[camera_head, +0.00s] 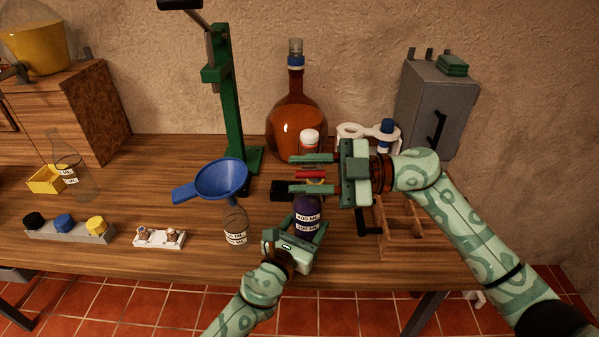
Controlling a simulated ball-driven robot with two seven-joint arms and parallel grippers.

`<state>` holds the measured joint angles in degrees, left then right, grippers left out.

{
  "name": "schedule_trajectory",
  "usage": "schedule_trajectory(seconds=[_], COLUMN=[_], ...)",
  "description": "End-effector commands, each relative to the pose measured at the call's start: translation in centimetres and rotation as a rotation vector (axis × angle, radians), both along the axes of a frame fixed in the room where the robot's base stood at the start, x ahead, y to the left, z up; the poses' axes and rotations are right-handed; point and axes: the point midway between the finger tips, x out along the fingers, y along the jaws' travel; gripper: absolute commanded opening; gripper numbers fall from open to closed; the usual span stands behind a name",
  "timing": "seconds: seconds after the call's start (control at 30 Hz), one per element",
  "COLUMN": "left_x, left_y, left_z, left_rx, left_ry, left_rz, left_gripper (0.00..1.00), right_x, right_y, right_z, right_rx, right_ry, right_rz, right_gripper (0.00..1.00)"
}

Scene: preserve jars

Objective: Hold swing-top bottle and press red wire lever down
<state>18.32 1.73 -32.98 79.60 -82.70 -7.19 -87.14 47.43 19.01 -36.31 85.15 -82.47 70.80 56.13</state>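The swing-top bottle (307,214) is dark purple with white volume labels and stands upright near the table's front. My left gripper (306,228) reaches it from below, with its fingers closed around the bottle's lower body. The red wire lever (311,174) shows above the bottle. My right gripper (309,173) comes in from the right at the bottle's top. Its two fingers are apart, one beyond and one nearer than the red lever. The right gripper hides most of the bottle's neck and stopper, so contact with the lever cannot be told.
A blue funnel (221,179) sits over a clear bottle (236,226) to the left. A green press (229,115) and a large amber bottle (297,119) stand behind. A wooden crate (403,226) is close on the right. A white jar rack (160,238) is further left.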

Motion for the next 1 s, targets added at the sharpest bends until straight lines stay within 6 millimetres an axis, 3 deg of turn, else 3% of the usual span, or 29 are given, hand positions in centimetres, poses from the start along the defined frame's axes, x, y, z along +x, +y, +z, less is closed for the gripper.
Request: schedule_trajectory(seconds=[0.03, 0.4, 0.53, 1.0], left_x=[-0.23, -0.25, -0.25, -0.26], left_y=[0.05, 0.06, 0.06, 0.06], left_z=[-0.74, -0.80, -0.82, -0.84], left_rx=[0.007, 0.007, 0.007, 0.007], left_ry=[0.011, 0.012, 0.012, 0.013], left_rz=[-0.002, -0.002, -0.002, -0.001], left_gripper=[0.03, 0.03, 0.03, 0.03], right_x=[-0.02, -0.02, -0.02, -0.16], right_y=[0.51, 1.18, 1.16, 1.11], right_z=[-0.05, -0.07, -0.07, -0.43], right_rx=[0.001, 0.000, 0.000, 0.002], right_ry=[0.000, -0.001, -0.001, -0.068], right_rz=[0.001, -0.001, -0.001, -0.001], right_gripper=[0.34, 0.34, 0.00, 0.00])
